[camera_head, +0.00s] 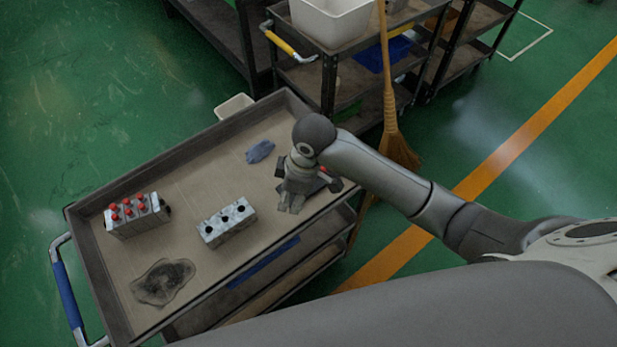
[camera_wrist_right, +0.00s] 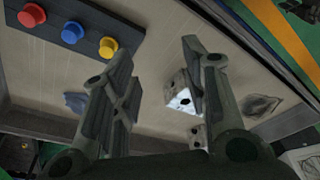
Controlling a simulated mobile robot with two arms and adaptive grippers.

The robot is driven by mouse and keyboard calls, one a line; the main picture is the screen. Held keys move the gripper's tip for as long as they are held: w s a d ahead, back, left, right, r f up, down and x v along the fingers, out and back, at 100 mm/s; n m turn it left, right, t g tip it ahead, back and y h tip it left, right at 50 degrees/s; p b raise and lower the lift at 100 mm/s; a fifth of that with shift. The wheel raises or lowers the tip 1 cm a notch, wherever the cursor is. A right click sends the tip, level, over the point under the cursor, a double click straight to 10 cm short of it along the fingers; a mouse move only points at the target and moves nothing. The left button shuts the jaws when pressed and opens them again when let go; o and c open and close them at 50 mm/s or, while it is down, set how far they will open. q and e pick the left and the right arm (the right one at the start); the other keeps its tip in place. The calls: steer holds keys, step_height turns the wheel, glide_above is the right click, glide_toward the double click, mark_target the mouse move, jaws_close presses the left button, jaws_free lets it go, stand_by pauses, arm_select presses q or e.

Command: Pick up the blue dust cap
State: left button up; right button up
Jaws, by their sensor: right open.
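In the right wrist view, the blue dust cap (camera_wrist_right: 72,32) sits on a dark strip (camera_wrist_right: 95,18) between a red cap (camera_wrist_right: 31,15) and a yellow cap (camera_wrist_right: 108,47). My right gripper (camera_wrist_right: 156,58) is open and empty, with the blue cap off to the left of its fingers. In the head view my right gripper (camera_head: 291,203) is over the cart's right end and hides most of the strip, including the blue cap. My left gripper is not in view.
The cart top (camera_head: 190,185) also carries a metal block with several red caps (camera_head: 135,214), a bare block with holes (camera_head: 228,222), a blue rag (camera_head: 260,151) and a dark stain (camera_head: 163,282). A raised rim surrounds it. A broom (camera_head: 392,130) stands behind my right arm.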

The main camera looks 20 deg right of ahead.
steer(key=w+d+r+n+g+h, duration=0.1)
steer(key=w+d+r+h, duration=0.1)
steer(key=w+d+r, duration=0.35)
steer(key=f, duration=0.2)
steer(key=w+f, duration=0.1)
steer(key=f, duration=0.1)
steer(key=w+d+f, duration=0.1)
steer(key=f, duration=0.2)
steer(key=shift+w+f+p, duration=0.2)
steer(key=shift+f+p, duration=0.15)
steer(key=shift+f, duration=1.05)
steer(key=shift+w+f+p, duration=0.15)
steer(key=shift+f+p, duration=0.2)
steer(key=shift+f, duration=1)
steer(key=c, duration=0.8)
